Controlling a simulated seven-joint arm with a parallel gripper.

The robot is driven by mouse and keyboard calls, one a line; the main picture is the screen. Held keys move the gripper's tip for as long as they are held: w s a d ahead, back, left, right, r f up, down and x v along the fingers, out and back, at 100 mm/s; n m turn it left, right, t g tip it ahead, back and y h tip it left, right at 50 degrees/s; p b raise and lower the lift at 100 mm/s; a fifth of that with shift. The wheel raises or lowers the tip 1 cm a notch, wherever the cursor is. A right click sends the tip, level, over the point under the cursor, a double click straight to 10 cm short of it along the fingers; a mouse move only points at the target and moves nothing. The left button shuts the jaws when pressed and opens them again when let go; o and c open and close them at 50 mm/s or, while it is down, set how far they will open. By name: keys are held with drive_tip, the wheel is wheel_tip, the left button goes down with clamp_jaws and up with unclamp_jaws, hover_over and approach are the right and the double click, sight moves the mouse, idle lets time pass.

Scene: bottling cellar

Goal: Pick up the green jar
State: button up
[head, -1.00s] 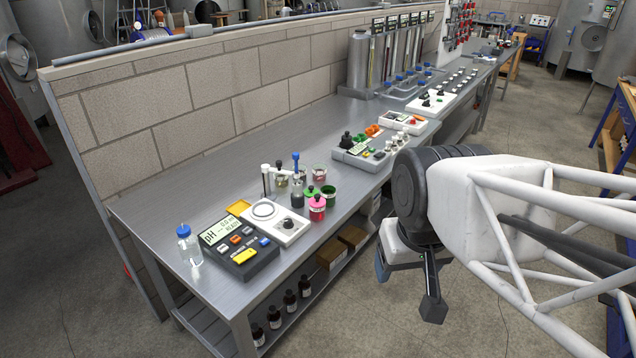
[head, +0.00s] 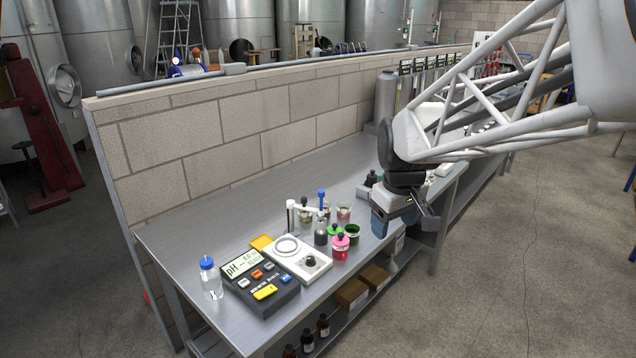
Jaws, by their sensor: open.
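The green jar (head: 353,238) stands on the steel bench, just behind and right of a pink jar (head: 340,252) with a dark red knob. It looks like a short, open-topped green pot. A green-topped item (head: 335,230) stands close on its left, partly hidden by the pink jar. My gripper (head: 406,222) is open and empty, at the bench's front edge, to the right of the green jar and apart from it.
A stand with a blue knob (head: 321,212) and a glass beaker (head: 344,210) crowd the jar's far side. A white stirrer plate (head: 290,258), pH meter (head: 258,285) and blue-capped bottle (head: 209,280) lie left. A block wall (head: 240,130) runs behind.

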drive_tip(key=w+f+n, duration=0.2)
drive_tip(key=w+f, duration=0.2)
drive_tip(key=w, duration=0.6)
drive_tip(key=w+f+n, duration=0.3)
drive_tip(key=w+f, duration=0.1)
drive_tip(key=w, duration=0.5)
drive_tip(key=n+g, duration=0.2)
drive_tip(key=n, duration=0.2)
hover_over(353, 234)
drive_tip(key=w, duration=0.3)
wheel_tip(353, 234, down, 14)
drive_tip(key=shift+s+d, duration=0.1)
drive_tip(key=shift+d, duration=0.25)
drive_tip(key=shift+f, duration=1.25)
drive_tip(key=shift+s+f, duration=0.2)
drive_tip(key=shift+f, duration=2.4)
